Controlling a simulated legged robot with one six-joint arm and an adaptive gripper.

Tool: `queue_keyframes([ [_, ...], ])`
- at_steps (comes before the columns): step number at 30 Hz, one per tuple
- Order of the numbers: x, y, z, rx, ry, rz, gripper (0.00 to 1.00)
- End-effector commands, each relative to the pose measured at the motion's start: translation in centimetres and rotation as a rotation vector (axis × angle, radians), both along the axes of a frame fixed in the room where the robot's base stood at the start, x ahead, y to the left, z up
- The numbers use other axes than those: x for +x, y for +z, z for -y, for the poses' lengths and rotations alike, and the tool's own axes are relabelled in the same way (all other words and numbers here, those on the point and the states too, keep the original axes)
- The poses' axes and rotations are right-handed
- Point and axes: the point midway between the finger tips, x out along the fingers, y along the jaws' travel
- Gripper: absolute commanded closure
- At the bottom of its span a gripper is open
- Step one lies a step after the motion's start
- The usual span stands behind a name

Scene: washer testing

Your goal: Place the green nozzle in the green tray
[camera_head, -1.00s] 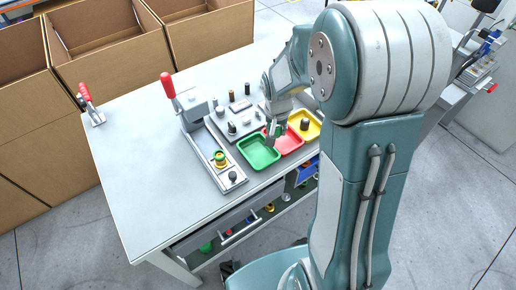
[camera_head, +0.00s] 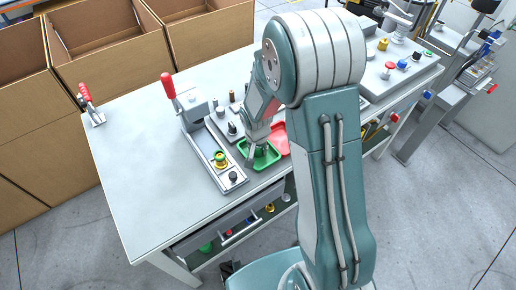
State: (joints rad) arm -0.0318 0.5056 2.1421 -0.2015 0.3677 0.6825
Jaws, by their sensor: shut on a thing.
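The green tray (camera_head: 269,163) lies on the table, left of the red tray (camera_head: 281,138). My gripper (camera_head: 252,161) points down over the green tray, its fingertips at or just above the tray's inside; I cannot tell whether they touch it. My gripper is shut on the green nozzle, which barely shows between the fingers against the green of the tray.
A grey fixture with a yellow-and-green part (camera_head: 220,159) and a red-handled clamp (camera_head: 168,86) stand left of the tray. My arm hides the yellow tray. Coloured knobs on a grey block (camera_head: 402,65) stand at the right.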

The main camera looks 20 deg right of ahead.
Motion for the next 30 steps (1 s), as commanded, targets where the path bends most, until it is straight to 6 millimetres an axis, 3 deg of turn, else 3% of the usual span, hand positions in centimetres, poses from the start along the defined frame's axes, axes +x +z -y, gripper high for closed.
queue_keyframes([
  [1, 0.0, -0.1, 0.0, 0.000, 0.000, -0.001, 1.00],
  [2, 0.0, -0.2, 0.0, 0.000, 0.000, -0.001, 0.52],
  [4, 0.0, -0.1, 0.0, 0.000, 0.000, 0.000, 0.22],
  [19, 0.0, 0.6, 0.0, 0.000, 0.000, 0.002, 0.22],
  [30, -0.9, 7.3, -0.5, 0.000, 0.000, 0.006, 0.22],
])
